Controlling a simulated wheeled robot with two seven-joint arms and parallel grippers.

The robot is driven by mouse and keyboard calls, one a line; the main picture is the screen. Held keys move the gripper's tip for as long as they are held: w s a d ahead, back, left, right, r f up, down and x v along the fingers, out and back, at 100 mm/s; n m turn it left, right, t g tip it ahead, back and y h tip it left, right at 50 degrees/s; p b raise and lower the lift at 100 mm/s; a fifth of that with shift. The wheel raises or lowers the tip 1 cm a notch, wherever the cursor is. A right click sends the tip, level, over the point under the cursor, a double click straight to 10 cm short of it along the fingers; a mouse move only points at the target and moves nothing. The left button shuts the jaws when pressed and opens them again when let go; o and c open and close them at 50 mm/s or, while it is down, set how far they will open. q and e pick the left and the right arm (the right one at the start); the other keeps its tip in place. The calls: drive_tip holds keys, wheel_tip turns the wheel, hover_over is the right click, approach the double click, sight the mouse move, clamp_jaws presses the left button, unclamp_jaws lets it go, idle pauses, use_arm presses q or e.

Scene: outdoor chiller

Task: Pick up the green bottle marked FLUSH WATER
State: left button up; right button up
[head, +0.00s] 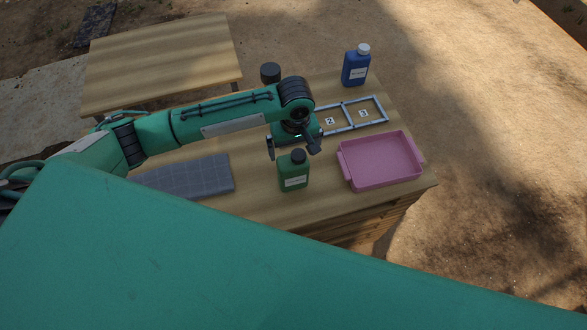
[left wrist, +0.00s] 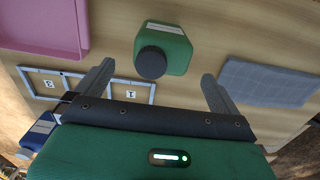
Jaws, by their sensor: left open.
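The green bottle (head: 293,174) stands upright on the wooden table, with a dark cap and a white label too small to read. My left gripper (head: 294,147) is open and empty, above and just behind the bottle in the head view. In the left wrist view the green bottle (left wrist: 178,50) is seen from above, cap towards the camera, in line with the gap between the spread fingers (left wrist: 157,88). No finger visibly touches it. My right gripper is in neither view.
A pink tray (head: 383,186) stands right of the bottle, a grey mat (head: 190,178) left. Behind are numbered frames (head: 347,129), a blue bottle (head: 356,68) and a dark cap (head: 270,72), its lower part hidden by my arm. Another table (head: 160,62) stands at back left.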

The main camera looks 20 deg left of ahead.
sight(294, 156)
use_arm(q)
wheel_tip(294, 156, down, 3)
drive_tip(key=shift+r, duration=0.2)
drive_tip(key=shift+f+p, duration=0.35)
drive_tip(key=shift+f, duration=0.2)
drive_tip(key=shift+a+f+p, duration=0.1)
drive_tip(key=shift+f+p, duration=0.2)
drive_tip(key=shift+f, duration=0.05)
drive_tip(key=f, duration=0.1)
drive_tip(key=f+p, duration=0.1)
drive_tip(key=f, duration=0.1)
drive_tip(key=shift+a+f, duration=0.2)
drive_tip(key=shift+f, duration=0.45)
drive_tip(key=c, duration=1.5)
drive_tip(key=shift+o, duration=0.2)
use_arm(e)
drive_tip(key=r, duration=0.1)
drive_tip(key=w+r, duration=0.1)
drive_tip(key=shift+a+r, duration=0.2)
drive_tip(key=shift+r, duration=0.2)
use_arm(q)
drive_tip(key=shift+r, duration=0.1)
